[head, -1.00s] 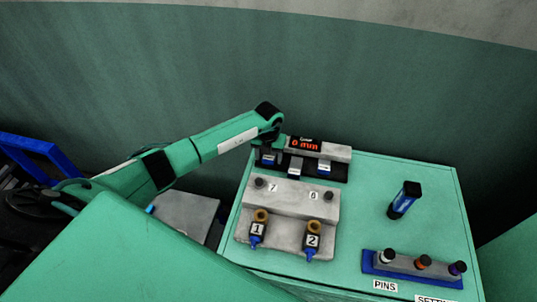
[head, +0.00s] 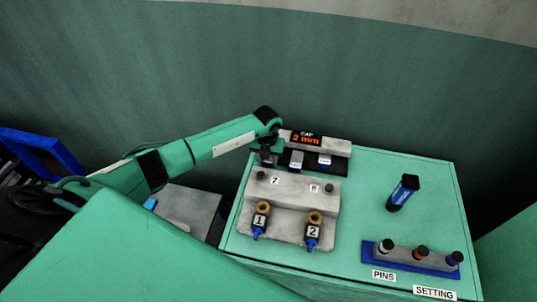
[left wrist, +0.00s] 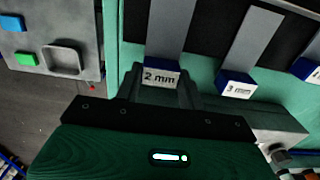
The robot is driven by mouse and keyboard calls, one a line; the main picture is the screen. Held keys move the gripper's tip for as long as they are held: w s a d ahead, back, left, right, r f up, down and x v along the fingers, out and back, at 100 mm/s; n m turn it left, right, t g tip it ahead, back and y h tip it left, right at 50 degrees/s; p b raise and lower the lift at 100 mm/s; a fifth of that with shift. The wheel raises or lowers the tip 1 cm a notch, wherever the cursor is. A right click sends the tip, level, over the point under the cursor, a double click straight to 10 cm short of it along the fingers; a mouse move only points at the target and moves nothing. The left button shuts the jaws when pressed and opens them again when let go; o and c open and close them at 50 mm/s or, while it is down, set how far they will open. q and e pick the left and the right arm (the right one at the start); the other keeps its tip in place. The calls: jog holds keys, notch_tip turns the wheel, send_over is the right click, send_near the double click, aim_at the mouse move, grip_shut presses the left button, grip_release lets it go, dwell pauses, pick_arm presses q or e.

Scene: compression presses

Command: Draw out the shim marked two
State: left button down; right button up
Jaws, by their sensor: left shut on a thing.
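The shim marked 2 mm (left wrist: 163,76) has a white label on its end and a grey strip (left wrist: 171,28) running back into a dark slot. In the left wrist view my left gripper (left wrist: 160,88) has its fingers on either side of this labelled end and is shut on it. In the head view my left gripper (head: 265,158) is at the left end of the grey press (head: 341,149) and largely hides that shim. A red display (head: 307,138) on the press reads 2 mm. My right gripper is not in view.
A shim marked 3 mm (left wrist: 237,86) and a third shim (left wrist: 308,69) sit to the right. In front is a grey block (head: 293,190) with tags 1 (head: 260,220) and 2 (head: 313,232). A blue-black object (head: 404,192) and a pin rack (head: 412,256) stand to the right.

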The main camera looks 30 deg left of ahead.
pick_arm(q)
jog(key=shift+s+d, duration=0.1)
jog(key=shift+s, duration=0.15)
jog(key=shift+w+f, duration=0.1)
jog(key=c, duration=0.8)
grip_release()
jog(key=shift+c, duration=0.2)
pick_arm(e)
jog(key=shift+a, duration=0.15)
